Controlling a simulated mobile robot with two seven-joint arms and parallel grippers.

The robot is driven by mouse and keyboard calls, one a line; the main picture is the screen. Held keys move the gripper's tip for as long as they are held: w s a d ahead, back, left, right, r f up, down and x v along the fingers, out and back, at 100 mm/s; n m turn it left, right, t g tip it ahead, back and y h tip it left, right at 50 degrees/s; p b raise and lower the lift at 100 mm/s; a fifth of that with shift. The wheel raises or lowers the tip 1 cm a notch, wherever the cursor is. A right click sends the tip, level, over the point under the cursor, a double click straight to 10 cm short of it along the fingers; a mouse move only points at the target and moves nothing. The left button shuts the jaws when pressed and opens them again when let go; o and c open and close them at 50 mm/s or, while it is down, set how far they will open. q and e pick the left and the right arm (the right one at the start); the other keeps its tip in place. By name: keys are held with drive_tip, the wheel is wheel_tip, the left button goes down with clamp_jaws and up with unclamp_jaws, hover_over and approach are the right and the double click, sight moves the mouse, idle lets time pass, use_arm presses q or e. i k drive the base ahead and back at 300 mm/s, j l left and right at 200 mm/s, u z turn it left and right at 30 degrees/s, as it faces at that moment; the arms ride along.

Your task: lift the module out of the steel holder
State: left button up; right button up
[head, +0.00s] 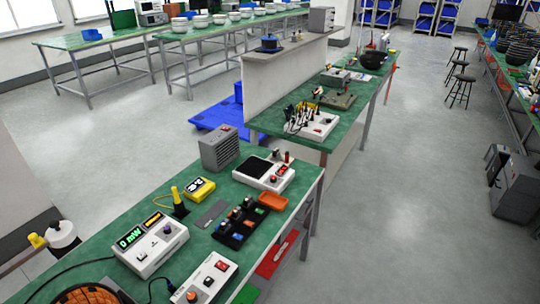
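I cannot pick out the module or the steel holder with certainty. A grey box with a ribbed side (220,148) stands at the far left edge of the near green bench (120,229). A flat grey plate (212,213) lies near the bench's middle, beside a black tray with several small coloured parts (238,225). No module can be seen clearly in either grey thing. Neither of my grippers is in view.
A white meter reading "0 mW" (150,244), a white switch box (205,279), a yellow handheld meter (199,189), a white unit with a dark panel (264,171) and an orange tray (272,201) crowd the bench. Open floor (400,210) lies to the right.

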sight(276, 152)
drive_tip(key=i+u, duration=0.1)
drive_tip(key=u, duration=0.3)
drive_tip(key=l+u, duration=0.15)
drive_tip(key=u, duration=0.3)
drive_tip(key=i+l+u, duration=0.1)
drive_tip(key=u, duration=0.3)
drive_tip(key=i+l+u, duration=0.1)
drive_tip(key=l+u, duration=0.25)
drive_tip(key=l, duration=0.15)
drive_tip(key=l+u, duration=0.35)
drive_tip(key=l, duration=0.15)
drive_tip(key=l+u, duration=0.35)
drive_tip(key=l, duration=1.1)
drive_tip(key=k+l+u, duration=0.1)
drive_tip(key=l, duration=0.3)
drive_tip(key=k+l, duration=0.1)
drive_tip(key=l, duration=0.25)
drive_tip(key=k+l, duration=0.1)
drive_tip(key=l, duration=1.2)
drive_tip(key=k+l+u, duration=0.1)
drive_tip(key=l, duration=0.55)
drive_tip(key=k, duration=0.05)
